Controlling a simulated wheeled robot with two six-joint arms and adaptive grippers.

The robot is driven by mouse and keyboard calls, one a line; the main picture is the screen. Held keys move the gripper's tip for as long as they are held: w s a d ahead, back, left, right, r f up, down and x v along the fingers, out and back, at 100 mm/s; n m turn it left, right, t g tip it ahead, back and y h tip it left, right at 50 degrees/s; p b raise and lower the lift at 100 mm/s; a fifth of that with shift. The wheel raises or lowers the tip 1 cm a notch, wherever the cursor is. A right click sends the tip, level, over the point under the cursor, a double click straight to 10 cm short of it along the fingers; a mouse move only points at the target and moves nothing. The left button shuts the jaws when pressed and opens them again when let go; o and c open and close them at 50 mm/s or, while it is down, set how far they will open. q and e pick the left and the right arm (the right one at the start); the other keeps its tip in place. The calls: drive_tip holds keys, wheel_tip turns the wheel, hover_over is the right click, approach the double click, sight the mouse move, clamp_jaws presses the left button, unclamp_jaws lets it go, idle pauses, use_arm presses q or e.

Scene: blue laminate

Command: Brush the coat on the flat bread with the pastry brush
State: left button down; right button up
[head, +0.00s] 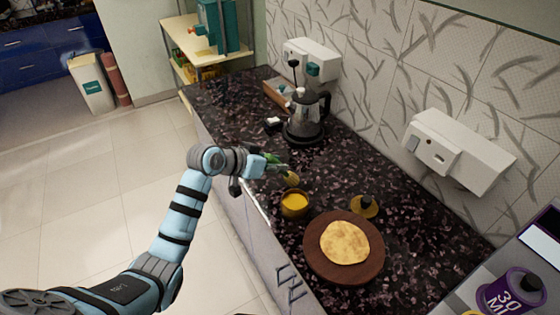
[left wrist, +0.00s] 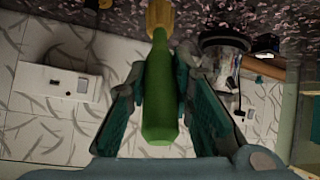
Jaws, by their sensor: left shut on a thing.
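My left gripper (head: 272,163) is shut on the green handle of the pastry brush (left wrist: 160,95), over the counter's front edge. The brush's tan bristle end (head: 291,180) points toward the bowl (head: 294,211) and looks just above and behind it; I cannot tell whether they touch. The bowl holds yellow coat (head: 295,200). The pale flat bread (head: 345,242) lies on a round brown board (head: 345,272), right of and nearer than the bowl. I see no yellow coat clearly on the bread. My right gripper is not in view.
A brass-coloured piece with a dark knob (head: 364,207) stands behind the board. A glass-and-black kettle (head: 306,117) stands farther back on the dark speckled counter. A purple container (head: 508,296) is at the lower right. The counter right of the board is clear.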

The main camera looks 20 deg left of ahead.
use_arm(q)
drive_tip(key=s+d, duration=0.1)
drive_tip(key=b, duration=0.5)
approach(292, 183)
drive_tip(key=shift+h, duration=0.3)
drive_tip(key=x, duration=0.4)
drive_tip(key=shift+a+f, duration=0.15)
drive_tip(key=shift+f, duration=0.15)
drive_tip(key=shift+f+b, duration=0.25)
drive_tip(key=shift+b, duration=0.3)
drive_tip(key=shift+r, duration=0.1)
drive_tip(key=shift+f+b, duration=0.35)
drive_tip(key=shift+f, duration=0.4)
drive_tip(key=shift+s+f+p, duration=0.1)
drive_tip(key=shift+s+p, duration=0.05)
drive_tip(key=shift+p, duration=0.15)
idle(0.5)
